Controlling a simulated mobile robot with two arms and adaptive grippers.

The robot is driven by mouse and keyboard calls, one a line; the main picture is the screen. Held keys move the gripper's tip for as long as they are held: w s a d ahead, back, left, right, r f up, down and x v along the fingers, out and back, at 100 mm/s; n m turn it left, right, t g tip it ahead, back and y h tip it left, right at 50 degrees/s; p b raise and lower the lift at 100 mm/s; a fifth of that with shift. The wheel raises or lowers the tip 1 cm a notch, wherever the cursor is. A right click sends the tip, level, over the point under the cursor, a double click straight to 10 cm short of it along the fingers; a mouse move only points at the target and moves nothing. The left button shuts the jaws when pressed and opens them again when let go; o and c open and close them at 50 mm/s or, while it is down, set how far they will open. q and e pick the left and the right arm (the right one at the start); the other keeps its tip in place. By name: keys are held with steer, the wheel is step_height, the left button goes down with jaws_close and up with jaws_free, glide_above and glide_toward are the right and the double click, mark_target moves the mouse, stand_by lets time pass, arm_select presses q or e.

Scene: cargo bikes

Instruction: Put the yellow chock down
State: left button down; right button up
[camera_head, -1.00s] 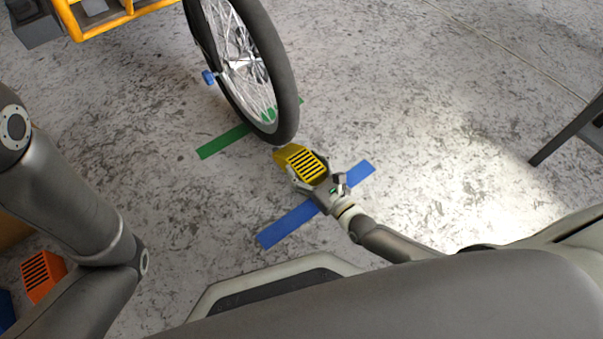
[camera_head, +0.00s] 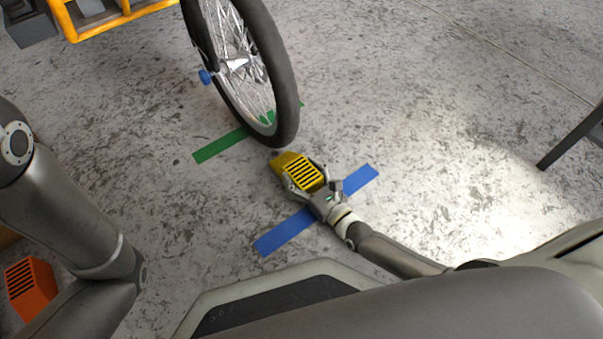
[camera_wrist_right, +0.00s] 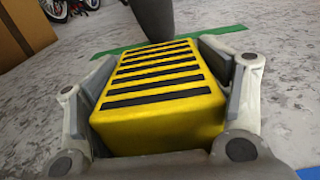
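The yellow chock (camera_head: 297,170) with black ribs is near the bike's wheel (camera_head: 268,75), just in front of its lower edge. In the right wrist view the chock (camera_wrist_right: 160,95) fills the space between the fingers. My right gripper (camera_head: 306,176) has a finger against each side of it; it also shows in the wrist view (camera_wrist_right: 160,100). Whether the chock touches the floor or the tyre is hard to tell. My left arm shows at the left, but its gripper is out of view.
A blue tape strip (camera_head: 285,233) lies under my right wrist. A green tape strip (camera_head: 220,145) runs beneath the wheel. An orange chock (camera_head: 30,285) is at the lower left. A dark leg (camera_head: 575,138) stands at the right edge. The floor between is clear.

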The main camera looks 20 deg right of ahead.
steer(key=o, duration=0.6)
steer(key=shift+r+p, duration=0.2)
steer(key=shift+p, duration=0.1)
steer(key=p+v, duration=0.4)
steer(key=v, duration=0.6)
steer(key=shift+s+d+p, duration=0.15)
steer(key=shift+s+p, duration=0.15)
steer(key=shift+s, duration=0.1)
steer(key=shift+s+d, duration=0.2)
steer(key=shift+s, duration=0.35)
